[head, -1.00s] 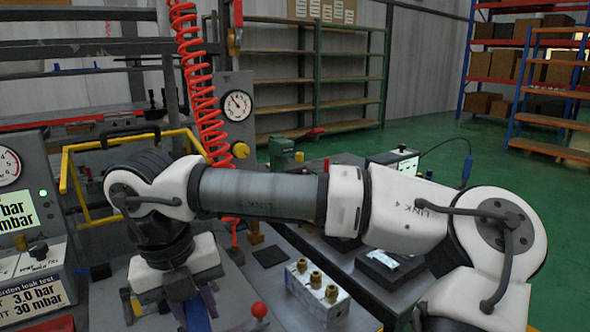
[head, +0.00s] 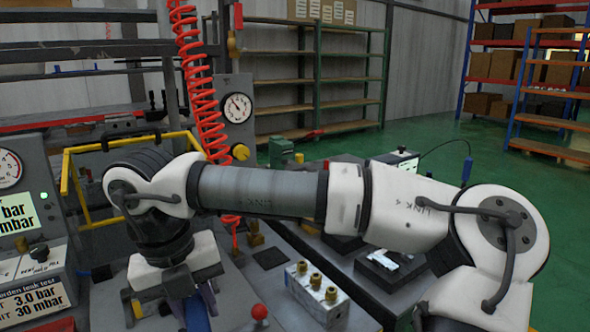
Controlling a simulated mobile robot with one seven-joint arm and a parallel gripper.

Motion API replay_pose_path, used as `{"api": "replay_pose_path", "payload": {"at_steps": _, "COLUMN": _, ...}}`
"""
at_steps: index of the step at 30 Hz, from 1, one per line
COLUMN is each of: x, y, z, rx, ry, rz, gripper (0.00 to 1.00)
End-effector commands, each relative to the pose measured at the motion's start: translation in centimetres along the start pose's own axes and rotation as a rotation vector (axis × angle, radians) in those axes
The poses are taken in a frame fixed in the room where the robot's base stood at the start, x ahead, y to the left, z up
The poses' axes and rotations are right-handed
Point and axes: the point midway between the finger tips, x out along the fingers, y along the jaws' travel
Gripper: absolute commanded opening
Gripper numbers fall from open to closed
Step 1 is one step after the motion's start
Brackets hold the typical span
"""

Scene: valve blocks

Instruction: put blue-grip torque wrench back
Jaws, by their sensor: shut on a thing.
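My gripper (head: 193,300) points down at the lower left, over the grey workbench. It is shut on the blue-grip torque wrench, of which only a short blue part (head: 198,318) shows below the white wrist. The rest of the wrench is hidden by the gripper or cut off by the bottom edge. I cannot tell whether the wrench touches the bench. No empty place for it can be made out.
A red ball knob (head: 259,312) stands just right of my gripper. A valve block (head: 318,297) with brass fittings lies farther right. A leak test panel (head: 32,270) stands on the left, a yellow tube frame (head: 68,180) behind. A red coiled hose (head: 203,110) hangs behind my arm.

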Motion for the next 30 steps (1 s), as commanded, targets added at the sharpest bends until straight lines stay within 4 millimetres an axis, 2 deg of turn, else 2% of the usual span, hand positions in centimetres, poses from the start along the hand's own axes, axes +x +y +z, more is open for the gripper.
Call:
{"api": "replay_pose_path", "payload": {"at_steps": 1, "x": 1.3, "y": 0.2, "z": 0.0, "rx": -0.001, "ry": 0.0, "rz": 0.002, "gripper": 0.0}}
{"api": "replay_pose_path", "payload": {"at_steps": 2, "x": 1.8, "y": 0.3, "z": 0.0, "rx": -0.001, "ry": 0.0, "rz": 0.003, "gripper": 0.0}}
{"api": "replay_pose_path", "payload": {"at_steps": 4, "x": 0.9, "y": 0.9, "z": 0.1, "rx": 0.039, "ry": 0.004, "rz": 0.0, "gripper": 0.0}}
{"api": "replay_pose_path", "payload": {"at_steps": 12, "x": 0.6, "y": 2.6, "z": 0.3, "rx": 0.159, "ry": 0.023, "rz": 0.001, "gripper": 0.0}}
{"api": "replay_pose_path", "payload": {"at_steps": 24, "x": 1.0, "y": -0.9, "z": 0.1, "rx": -0.062, "ry": -0.012, "rz": 0.004, "gripper": 0.0}}
{"api": "replay_pose_path", "payload": {"at_steps": 30, "x": 1.2, "y": -1.4, "z": 0.2, "rx": -0.101, "ry": -0.02, "rz": 0.002, "gripper": 0.0}}
